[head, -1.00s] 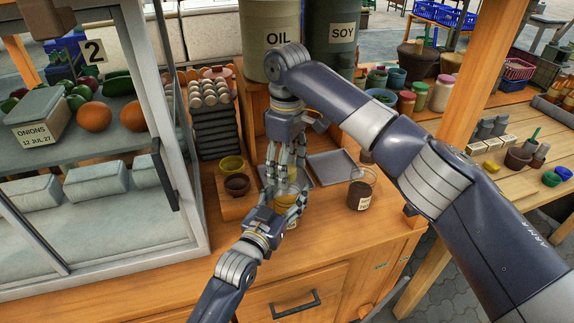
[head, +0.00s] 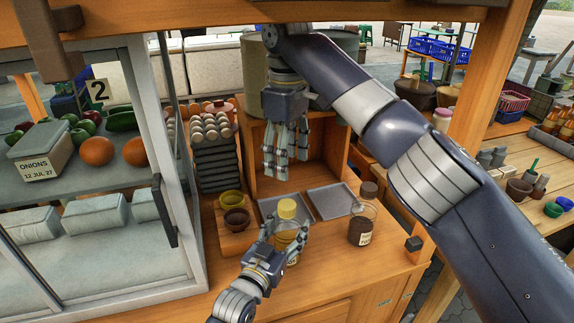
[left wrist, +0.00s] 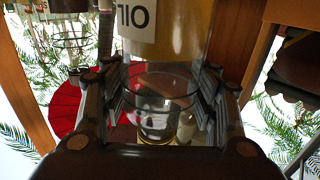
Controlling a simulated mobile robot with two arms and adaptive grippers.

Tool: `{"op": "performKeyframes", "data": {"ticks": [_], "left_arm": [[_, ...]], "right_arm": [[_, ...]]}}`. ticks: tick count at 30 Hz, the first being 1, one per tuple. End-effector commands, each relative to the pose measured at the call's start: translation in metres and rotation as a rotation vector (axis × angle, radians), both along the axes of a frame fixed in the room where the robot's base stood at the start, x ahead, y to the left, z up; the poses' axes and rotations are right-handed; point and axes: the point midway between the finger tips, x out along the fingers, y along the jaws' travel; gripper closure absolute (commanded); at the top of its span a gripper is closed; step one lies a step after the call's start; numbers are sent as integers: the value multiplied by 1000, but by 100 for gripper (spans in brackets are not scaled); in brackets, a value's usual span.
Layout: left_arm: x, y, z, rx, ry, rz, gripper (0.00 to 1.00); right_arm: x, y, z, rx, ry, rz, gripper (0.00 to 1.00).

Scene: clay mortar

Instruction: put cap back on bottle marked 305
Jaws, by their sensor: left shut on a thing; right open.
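A clear glass bottle (head: 284,241) with yellowish contents stands upright at the counter's front. A yellow cap (head: 287,209) sits over its mouth; whether it is seated tightly I cannot tell. My left gripper (head: 287,246) is shut around the bottle's sides. In the left wrist view the glass (left wrist: 165,100) shows between its fingers. My right gripper (head: 286,172) is open and empty, fingers pointing down, above and behind the cap and apart from it. No number 305 is readable on the held bottle.
A labelled jar (head: 360,232) with dark contents stands to the right, with a dark brown lidlike thing (head: 369,190) behind it. Two grey trays (head: 333,203) lie behind. Small bowls (head: 236,219), egg trays (head: 211,160) and a glass case (head: 165,200) stand left.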

Motion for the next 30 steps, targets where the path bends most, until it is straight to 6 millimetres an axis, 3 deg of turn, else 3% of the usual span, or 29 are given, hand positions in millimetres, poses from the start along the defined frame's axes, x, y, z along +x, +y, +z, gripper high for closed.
{"op": "performKeyframes", "data": {"ticks": [5, 6, 9, 22, 30], "left_arm": [[0, 0, 0, 0, 1, 0, 100], [0, 0, 0, 0, 1, 0, 40], [0, 0, 0, 0, 1, 0, 21], [-3, 2, -1, 0, 1, 0, 21], [-39, 19, -2, 2, 2, 1, 21]], "right_arm": [[0, 0, 0, 0, 0, 0, 41], [0, 0, 0, 0, 0, 0, 41], [0, 0, 0, 0, 0, 0, 41], [0, 0, 0, 0, 0, 0, 41], [0, 0, 0, 0, 0, 0, 41]]}}
